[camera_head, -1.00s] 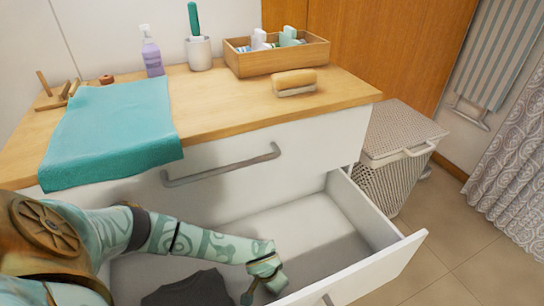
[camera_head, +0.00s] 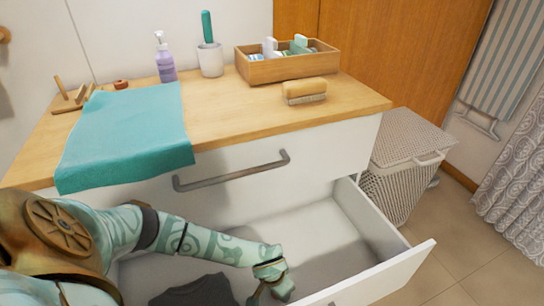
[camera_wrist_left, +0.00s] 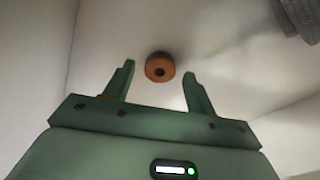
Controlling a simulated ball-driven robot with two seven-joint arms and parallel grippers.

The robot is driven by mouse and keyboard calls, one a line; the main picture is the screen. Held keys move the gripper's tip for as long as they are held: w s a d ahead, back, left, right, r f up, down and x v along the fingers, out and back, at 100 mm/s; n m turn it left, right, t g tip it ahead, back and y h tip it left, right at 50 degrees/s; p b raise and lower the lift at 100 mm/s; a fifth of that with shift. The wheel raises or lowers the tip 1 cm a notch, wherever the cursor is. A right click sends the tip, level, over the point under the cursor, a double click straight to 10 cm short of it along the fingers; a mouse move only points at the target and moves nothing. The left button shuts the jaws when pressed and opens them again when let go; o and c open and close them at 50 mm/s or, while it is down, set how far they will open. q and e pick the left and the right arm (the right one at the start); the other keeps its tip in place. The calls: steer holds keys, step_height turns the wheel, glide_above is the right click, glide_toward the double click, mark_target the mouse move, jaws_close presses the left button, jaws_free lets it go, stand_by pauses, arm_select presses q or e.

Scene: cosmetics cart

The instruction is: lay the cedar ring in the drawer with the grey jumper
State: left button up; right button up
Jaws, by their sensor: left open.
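The cedar ring (camera_wrist_left: 160,67), a small orange-brown disc with a dark hole, shows in the left wrist view inside the pale drawer, just past and between my fingertips. I cannot tell whether it rests on the drawer floor. My left gripper (camera_head: 270,292) is open, low inside the drawer (camera_head: 390,277); it also shows in the left wrist view (camera_wrist_left: 158,78). The ring does not show in the head view. The grey jumper (camera_head: 197,291) lies in the drawer left of the gripper, cut off by the frame; its corner shows in the wrist view (camera_wrist_left: 301,15). My right gripper is not in view.
The worktop above holds a teal towel (camera_head: 127,135), wooden peg rack (camera_head: 72,100), small reddish-brown round piece (camera_head: 121,85), purple bottle (camera_head: 165,62), cup (camera_head: 210,60), wooden box (camera_head: 288,66) and brush (camera_head: 304,91). A wicker basket (camera_head: 400,165) stands right of the cart.

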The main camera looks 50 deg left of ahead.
mark_target(273, 298)
arm_select(q)
steer(key=shift+r+p, duration=0.3)
steer(key=shift+r, duration=0.55)
step_height(273, 298, up, 9)
steer(key=s+p, duration=0.1)
steer(key=p, duration=0.4)
steer(key=shift+s, duration=0.35)
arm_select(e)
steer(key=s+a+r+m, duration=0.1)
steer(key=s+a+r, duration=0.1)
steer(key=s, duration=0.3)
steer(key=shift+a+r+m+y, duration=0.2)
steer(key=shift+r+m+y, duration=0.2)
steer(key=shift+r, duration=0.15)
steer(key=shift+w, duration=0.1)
